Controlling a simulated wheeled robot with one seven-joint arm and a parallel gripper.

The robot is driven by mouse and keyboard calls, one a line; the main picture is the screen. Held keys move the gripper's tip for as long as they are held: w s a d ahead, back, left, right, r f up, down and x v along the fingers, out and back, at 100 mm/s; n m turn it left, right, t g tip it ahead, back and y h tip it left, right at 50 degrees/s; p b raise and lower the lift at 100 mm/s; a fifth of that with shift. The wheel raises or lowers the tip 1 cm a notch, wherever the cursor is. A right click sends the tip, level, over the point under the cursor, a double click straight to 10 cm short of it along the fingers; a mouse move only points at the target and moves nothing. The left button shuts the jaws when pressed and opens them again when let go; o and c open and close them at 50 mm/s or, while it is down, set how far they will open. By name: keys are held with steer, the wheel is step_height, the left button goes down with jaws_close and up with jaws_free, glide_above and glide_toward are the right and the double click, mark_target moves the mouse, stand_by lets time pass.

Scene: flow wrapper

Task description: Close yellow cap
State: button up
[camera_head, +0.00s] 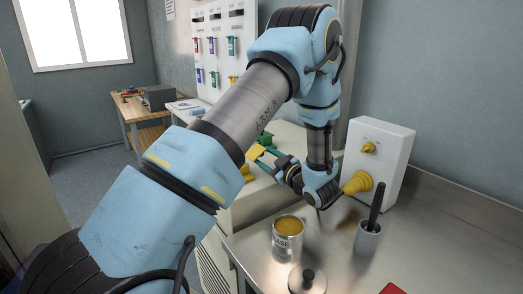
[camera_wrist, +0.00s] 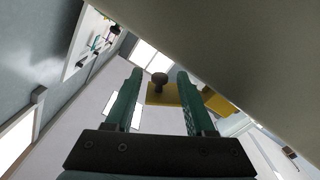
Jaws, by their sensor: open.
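A yellow piece with a dark round knob (camera_wrist: 160,79) shows in the wrist view, beyond and between the fingertips; its yellow plate (camera_wrist: 188,95) runs behind the right finger. Whether it is the yellow cap I cannot tell. My gripper (camera_wrist: 154,76) has two green fingers, spread apart with nothing held. In the head view my gripper (camera_head: 264,158) is near a small yellow part (camera_head: 256,151) above the cream machine; contact cannot be told. A large yellow plug-like fitting (camera_head: 357,182) is on the white wall box (camera_head: 387,150), below a small yellow knob (camera_head: 369,147).
A metal mug (camera_head: 287,241) with yellow-brown contents, a grey holder (camera_head: 368,238) with a dark handle and a lid with a black knob (camera_head: 308,277) stand on the steel counter (camera_head: 440,240). A wall panel with coloured locks (camera_head: 221,46) is behind my arm. A pale surface fills the wrist view's upper right.

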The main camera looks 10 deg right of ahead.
steer(key=shift+x, duration=1.15)
jaws_close()
